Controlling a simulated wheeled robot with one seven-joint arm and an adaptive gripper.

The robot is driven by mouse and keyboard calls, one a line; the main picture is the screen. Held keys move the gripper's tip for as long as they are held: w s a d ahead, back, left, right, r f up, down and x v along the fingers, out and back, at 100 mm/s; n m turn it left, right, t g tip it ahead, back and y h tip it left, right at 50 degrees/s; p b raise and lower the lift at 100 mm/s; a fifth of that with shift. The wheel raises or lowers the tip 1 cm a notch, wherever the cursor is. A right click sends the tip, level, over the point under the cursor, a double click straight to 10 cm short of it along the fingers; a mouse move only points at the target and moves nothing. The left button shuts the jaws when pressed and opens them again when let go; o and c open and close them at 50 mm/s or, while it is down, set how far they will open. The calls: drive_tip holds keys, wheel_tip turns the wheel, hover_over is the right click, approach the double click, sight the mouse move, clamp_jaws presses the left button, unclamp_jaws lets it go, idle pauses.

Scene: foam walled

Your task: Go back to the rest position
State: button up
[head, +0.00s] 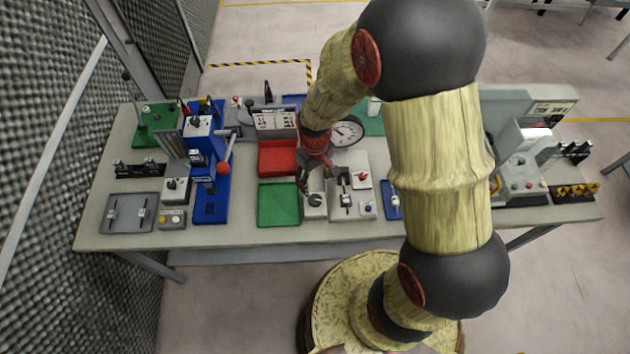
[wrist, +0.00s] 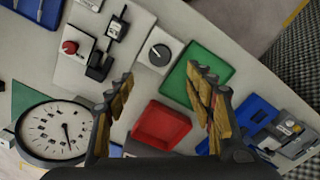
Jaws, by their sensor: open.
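My gripper (head: 322,183) is open and empty above the middle of the workbench (head: 240,228). In the head view it hangs over the area between the red tray (head: 277,158) and the grey switch panel (head: 340,208). In the wrist view my gripper's fingers (wrist: 160,112) are spread wide. The red tray (wrist: 161,124) and green tray (wrist: 205,62) show between and beyond the fingers, with a grey knob box (wrist: 158,50) nearby. No held object shows.
A round dial gauge (head: 346,131) stands behind my gripper. A blue lever press (head: 205,170) stands to the left, and a grey machine (head: 520,165) to the right. A mesh wall (head: 60,130) borders the left side. Small boxes crowd the bench.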

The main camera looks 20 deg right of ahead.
idle(0.4)
drive_tip(key=s+r+m+t+b, duration=0.3)
drive_tip(key=s+r+t+b, duration=0.2)
drive_tip(key=s+r+b, duration=0.9)
drive_tip(key=b, duration=0.3)
drive_tip(key=shift+d+r+t, duration=0.25)
drive_tip(key=shift+d+t, duration=0.05)
drive_tip(key=shift+d, duration=0.1)
idle(0.4)
